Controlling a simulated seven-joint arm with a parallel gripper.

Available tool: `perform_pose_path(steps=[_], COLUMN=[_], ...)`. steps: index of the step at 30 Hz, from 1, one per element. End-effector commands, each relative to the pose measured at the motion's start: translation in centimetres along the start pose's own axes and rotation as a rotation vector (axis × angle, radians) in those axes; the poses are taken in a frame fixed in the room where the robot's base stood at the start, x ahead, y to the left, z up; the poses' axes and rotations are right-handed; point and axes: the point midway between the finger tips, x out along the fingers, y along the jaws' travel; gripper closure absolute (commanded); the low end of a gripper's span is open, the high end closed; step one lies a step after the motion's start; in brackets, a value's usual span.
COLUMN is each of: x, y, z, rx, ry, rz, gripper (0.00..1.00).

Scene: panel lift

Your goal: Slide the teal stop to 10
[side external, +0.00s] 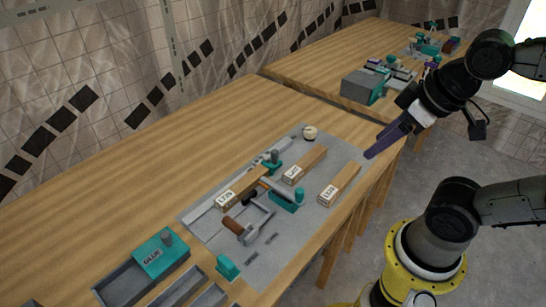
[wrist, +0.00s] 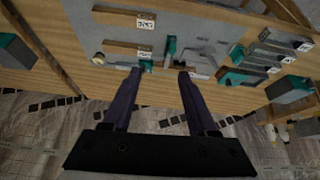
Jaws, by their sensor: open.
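The teal stop (side external: 272,166) appears to sit on the long grey rail (side external: 238,190) along the back of the grey panel, towards its far end. A teal part that looks like this stop (wrist: 147,66) shows between my fingers in the wrist view, partly hidden by the left finger. The scale numbers are too small to read, so I cannot tell its setting. My gripper (side external: 372,154) has purple fingers, spread and empty, above the panel's right edge and apart from the stop. Both fingers show in the wrist view (wrist: 159,73).
Labelled wooden blocks (side external: 340,184) and a second teal fixture (side external: 286,201) stand on the panel, near a brown-handled tool (side external: 236,227). A pale round knob (side external: 310,132) is at the far corner. A teal-lidded glue box (side external: 160,252) is at lower left. The wood behind the rail is clear.

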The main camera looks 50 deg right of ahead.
Motion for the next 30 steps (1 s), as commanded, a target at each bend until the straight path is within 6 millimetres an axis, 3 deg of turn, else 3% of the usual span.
perform_pose_path(steps=[5,11,16,23,30], x=[-1.4,-2.2,-1.3,3.0,10.6], y=[0.1,0.6,1.2,2.6,4.4], z=[-1.8,-6.7,-11.2,-17.8,-22.3], rx=[-0.188,-0.426,-0.594,-0.804,-0.932], ry=[0.027,0.002,-0.049,-0.149,-0.265], rz=[0.004,0.005,-0.008,-0.057,-0.136], gripper=[0.41,0.41,0.41,0.41,0.41])
